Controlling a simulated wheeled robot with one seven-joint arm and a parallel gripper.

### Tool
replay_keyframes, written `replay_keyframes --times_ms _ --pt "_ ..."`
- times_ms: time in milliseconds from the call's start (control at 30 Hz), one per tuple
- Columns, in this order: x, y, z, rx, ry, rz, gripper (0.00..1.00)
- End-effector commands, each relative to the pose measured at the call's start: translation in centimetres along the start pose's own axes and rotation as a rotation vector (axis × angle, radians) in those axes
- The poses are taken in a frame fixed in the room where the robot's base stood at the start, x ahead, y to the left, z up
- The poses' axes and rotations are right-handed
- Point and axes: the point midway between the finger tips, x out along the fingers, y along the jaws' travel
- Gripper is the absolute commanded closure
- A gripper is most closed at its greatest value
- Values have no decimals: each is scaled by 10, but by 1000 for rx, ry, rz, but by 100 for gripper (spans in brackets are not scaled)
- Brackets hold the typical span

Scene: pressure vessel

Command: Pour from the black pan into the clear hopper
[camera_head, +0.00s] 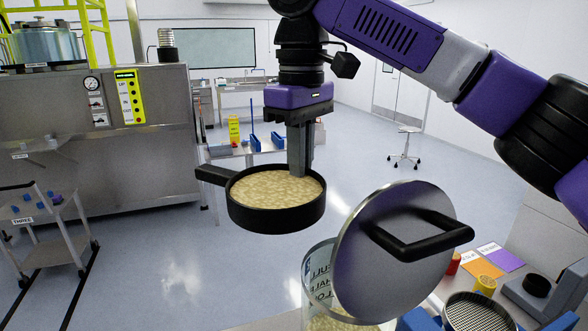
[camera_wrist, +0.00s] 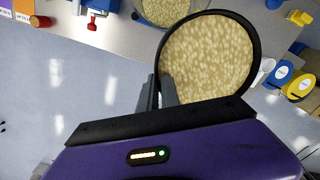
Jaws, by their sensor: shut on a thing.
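The black pan (camera_head: 277,218) is full of pale beige grains and hangs in the air, about level, its handle pointing left. My gripper (camera_head: 300,168) points down and is shut on the pan's rim at its far right side. In the wrist view, my gripper (camera_wrist: 160,92) meets the left edge of the pan (camera_wrist: 258,45). The clear hopper (camera_head: 316,275) stands below and to the right of the pan, with dark lettering on its wall and beige grains at its bottom. A round metal lid (camera_head: 385,280) with a black handle stands tilted at the hopper's right, hiding part of it.
A bench under the hopper holds a mesh sieve (camera_head: 478,314), a yellow cup (camera_head: 485,286), a red-capped item (camera_head: 453,264), coloured cards (camera_head: 482,268) and a grey device (camera_head: 545,300). A cart (camera_head: 45,230) stands far left. Open floor lies behind the pan.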

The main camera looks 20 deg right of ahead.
Motion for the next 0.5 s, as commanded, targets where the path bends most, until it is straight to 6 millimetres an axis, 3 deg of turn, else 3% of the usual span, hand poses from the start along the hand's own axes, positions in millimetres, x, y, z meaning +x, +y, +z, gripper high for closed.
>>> replay_keyframes --times_ms 500 --pt "-4 2 9 -2 81 -14 100"
